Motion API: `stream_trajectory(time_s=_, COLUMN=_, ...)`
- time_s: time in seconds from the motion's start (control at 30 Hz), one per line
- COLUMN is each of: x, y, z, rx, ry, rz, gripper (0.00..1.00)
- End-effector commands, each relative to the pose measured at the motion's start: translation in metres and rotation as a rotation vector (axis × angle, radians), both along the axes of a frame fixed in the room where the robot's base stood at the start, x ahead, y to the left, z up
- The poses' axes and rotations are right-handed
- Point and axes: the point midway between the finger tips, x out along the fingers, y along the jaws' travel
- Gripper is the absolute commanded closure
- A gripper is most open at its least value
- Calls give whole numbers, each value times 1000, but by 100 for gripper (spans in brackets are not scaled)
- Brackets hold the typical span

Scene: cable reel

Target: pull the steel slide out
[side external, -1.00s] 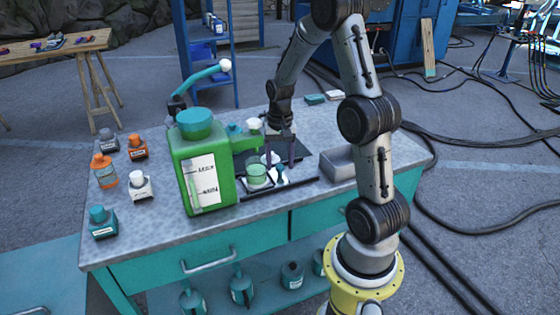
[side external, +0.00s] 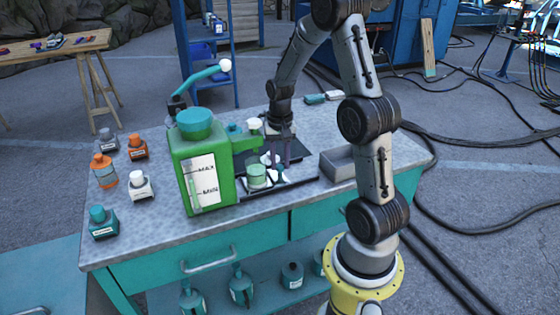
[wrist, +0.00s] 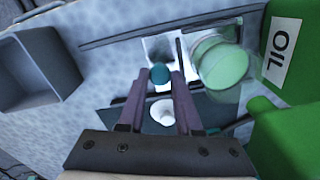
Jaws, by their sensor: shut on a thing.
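The steel slide (wrist: 158,46) shows in the wrist view as a small pale plate with a round teal knob (wrist: 159,73) at its near end. It lies beside a clear cup of green fluid (wrist: 220,62), at the foot of the green oil tank (side external: 200,170). My gripper (wrist: 160,78) points down with its two purple fingers on either side of the knob, shut on it. In the side view my gripper (side external: 279,160) is low over the dark tray, and its fingers partly hide the slide. How far the slide is out I cannot tell.
A grey open bin (side external: 338,163) stands right of the tray. A dark rail (side external: 280,188) runs along the tray's front. A white funnel-like piece (wrist: 163,112) sits between my fingers, nearer my palm. Several small bottles stand left of the tank.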

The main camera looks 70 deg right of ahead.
Motion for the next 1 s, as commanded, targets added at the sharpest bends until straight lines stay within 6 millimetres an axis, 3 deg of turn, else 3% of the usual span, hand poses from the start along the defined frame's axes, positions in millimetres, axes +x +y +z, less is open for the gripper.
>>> stream_trajectory(time_s=0.8, x=0, y=0, z=1, rx=-1, ry=-2, rz=0, gripper=100)
stream_trajectory(time_s=1.0, x=-16, y=-18, z=2, rx=-2, ry=-2, rz=-7, gripper=100)
